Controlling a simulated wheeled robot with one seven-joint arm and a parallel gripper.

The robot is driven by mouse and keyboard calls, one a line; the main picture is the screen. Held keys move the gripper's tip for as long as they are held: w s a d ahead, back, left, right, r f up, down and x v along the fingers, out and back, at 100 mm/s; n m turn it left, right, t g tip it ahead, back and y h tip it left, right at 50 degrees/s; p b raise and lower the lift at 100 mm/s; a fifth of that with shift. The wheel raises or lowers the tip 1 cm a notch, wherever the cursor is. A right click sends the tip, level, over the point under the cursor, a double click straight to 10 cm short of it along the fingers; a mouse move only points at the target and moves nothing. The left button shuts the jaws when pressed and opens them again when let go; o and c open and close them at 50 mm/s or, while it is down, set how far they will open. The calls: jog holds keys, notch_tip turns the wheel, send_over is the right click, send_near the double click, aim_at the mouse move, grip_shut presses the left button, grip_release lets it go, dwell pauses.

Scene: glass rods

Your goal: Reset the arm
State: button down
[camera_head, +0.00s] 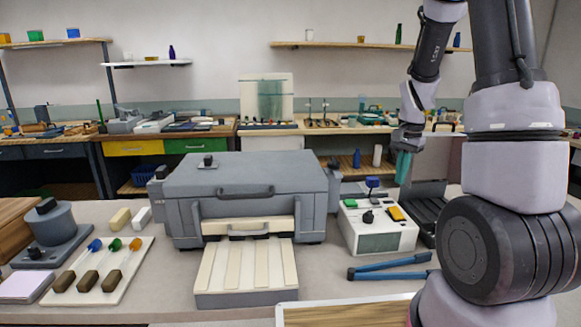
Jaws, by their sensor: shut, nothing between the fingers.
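My arm rises on the right side of the head view and bends over to the left. My gripper (403,168) hangs at its end with teal fingers pointing down. The fingers look closed together and hold nothing. The gripper is in the air above the right part of the bench, near a white box device (378,240) and a dark open case (428,212). It appears apart from both.
A large grey box machine (245,190) stands mid-bench, with a slotted cream tray (247,272) before it. Blue-handled tongs (390,268) lie at right. A white board (98,270) at left holds three colour-tipped tools. Shelves and workbenches line the back wall.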

jog(key=s+a+r+n+t, duration=0.1)
jog(key=s+a+r, duration=0.15)
jog(key=r, duration=0.25)
jog(key=s+a+r+n+t+y, duration=0.1)
jog(key=s+a+r, duration=0.15)
jog(key=r, duration=0.35)
jog(key=s+a+r+n+t, duration=0.1)
jog(key=s+a+r, duration=0.15)
jog(key=r, duration=0.25)
jog(key=s+a+r+n+t, duration=0.3)
jog(key=s+r, duration=0.4)
jog(key=s, duration=0.4)
jog(key=shift+s+a+r+n+y, duration=0.3)
jog(key=shift+s+a+n, duration=0.1)
jog(key=shift+a, duration=0.25)
